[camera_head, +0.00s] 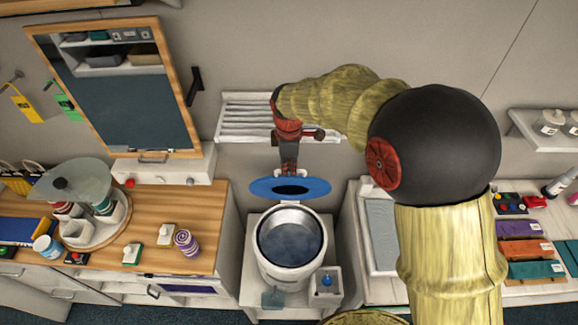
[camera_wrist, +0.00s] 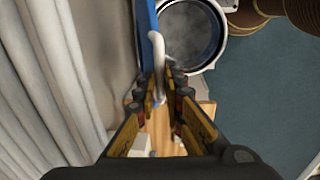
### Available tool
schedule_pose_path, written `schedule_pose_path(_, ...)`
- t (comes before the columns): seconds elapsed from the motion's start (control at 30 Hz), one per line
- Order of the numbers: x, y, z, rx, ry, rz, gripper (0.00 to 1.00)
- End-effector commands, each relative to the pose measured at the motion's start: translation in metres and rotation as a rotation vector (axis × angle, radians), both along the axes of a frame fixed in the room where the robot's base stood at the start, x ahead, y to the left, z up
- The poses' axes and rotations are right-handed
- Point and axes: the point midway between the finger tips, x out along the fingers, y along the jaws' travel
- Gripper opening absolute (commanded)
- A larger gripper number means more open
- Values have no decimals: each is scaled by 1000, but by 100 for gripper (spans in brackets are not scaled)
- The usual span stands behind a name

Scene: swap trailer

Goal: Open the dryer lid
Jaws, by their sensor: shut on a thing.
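The dryer (camera_head: 292,262) is a white round tub with an open metal drum, and its drum also shows in the wrist view (camera_wrist: 188,35). Its blue lid (camera_head: 312,185) is raised at the back of the tub, with a dark patch in its middle. In the wrist view the lid (camera_wrist: 146,25) is seen edge-on, with a white curved handle (camera_wrist: 157,50) beside it. My gripper (camera_head: 289,168) is above and behind the tub at the lid. In the wrist view my gripper (camera_wrist: 160,90) is shut on the handle; the exact contact is partly hidden by the fingers.
A white slatted rack (camera_head: 240,115) is on the wall behind my gripper. A wooden counter (camera_head: 150,210) with several small items is to the left. A white counter (camera_head: 520,290) with coloured packets is to the right. A small box with a blue knob (camera_head: 327,282) stands beside the dryer.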

Motion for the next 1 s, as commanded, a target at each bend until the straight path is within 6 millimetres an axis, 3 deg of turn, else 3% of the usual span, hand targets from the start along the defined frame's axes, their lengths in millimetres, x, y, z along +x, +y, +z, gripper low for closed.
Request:
schedule_pose_path(0.37,-6,0,-2,-3,-19,1,0)
schedule_pose_path(1.0,-79,3,-39,-10,-224,3,0)
